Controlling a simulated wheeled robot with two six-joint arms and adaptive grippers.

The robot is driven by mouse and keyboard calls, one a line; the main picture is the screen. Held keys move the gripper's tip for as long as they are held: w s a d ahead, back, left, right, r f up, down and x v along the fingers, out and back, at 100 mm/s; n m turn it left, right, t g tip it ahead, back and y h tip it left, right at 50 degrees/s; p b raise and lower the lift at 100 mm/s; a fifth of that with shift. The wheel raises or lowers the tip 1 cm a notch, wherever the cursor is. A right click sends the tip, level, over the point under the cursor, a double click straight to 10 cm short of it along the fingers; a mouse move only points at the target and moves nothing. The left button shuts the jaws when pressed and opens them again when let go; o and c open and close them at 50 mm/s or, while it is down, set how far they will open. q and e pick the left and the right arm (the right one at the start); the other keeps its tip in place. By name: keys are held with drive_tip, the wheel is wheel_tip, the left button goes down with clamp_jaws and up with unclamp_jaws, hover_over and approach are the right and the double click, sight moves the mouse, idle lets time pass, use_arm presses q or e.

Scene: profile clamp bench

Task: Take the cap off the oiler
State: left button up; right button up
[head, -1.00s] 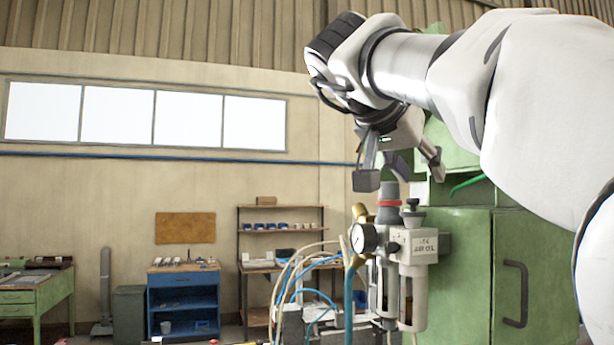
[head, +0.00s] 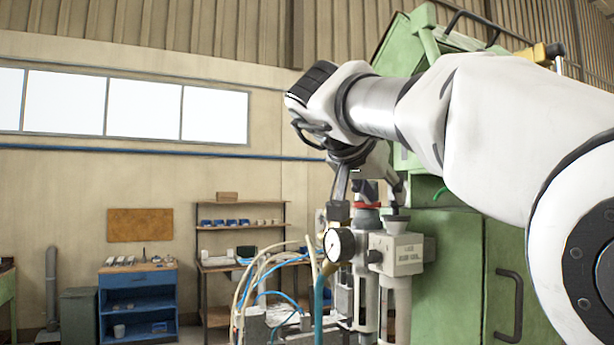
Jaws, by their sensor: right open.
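The oiler (head: 395,252) is the right-hand grey unit with a label, mounted on the air-service assembly beside the green machine. Its dark cap (head: 397,223) sits on top. Left of it stands a dark knob with a red ring (head: 367,206), behind the round pressure gauge (head: 339,244). My right gripper (head: 367,203) points down over the assembly with its fingers apart. The near-left finger is beside the knob, left of it; the other is partly hidden behind, near the cap's top. I cannot tell whether either touches. My left gripper is not in view.
The green machine cabinet (head: 455,275) stands right behind the oiler. Pale and blue hoses (head: 262,275) loop to the left of the assembly. A blue workbench (head: 138,295) and a shelf unit (head: 240,228) stand by the far wall.

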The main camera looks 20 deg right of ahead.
sight(394, 202)
drive_tip(key=shift+d+f, duration=0.15)
drive_tip(key=shift+d, duration=0.2)
drive_tip(key=shift+s+d+f, duration=0.15)
drive_tip(key=shift+s+d, duration=0.1)
drive_tip(key=shift+d, duration=0.3)
drive_tip(key=shift+d+f, duration=0.15)
drive_tip(key=shift+d, duration=0.15)
drive_tip(key=shift+w+d+f, duration=0.2)
drive_tip(key=shift+w+f, duration=0.1)
drive_tip(key=shift+w, duration=0.2)
drive_tip(key=shift+w+d+f, duration=0.2)
drive_tip(key=shift+w+f, duration=0.05)
drive_tip(key=shift+w, duration=0.2)
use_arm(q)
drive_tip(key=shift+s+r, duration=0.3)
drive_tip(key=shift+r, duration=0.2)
use_arm(e)
drive_tip(key=shift+s, duration=0.2)
drive_tip(key=shift+r, duration=0.1)
clamp_jaws()
use_arm(q)
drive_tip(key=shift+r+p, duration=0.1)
drive_tip(key=shift+p, duration=0.2)
use_arm(e)
drive_tip(key=shift+r, duration=0.1)
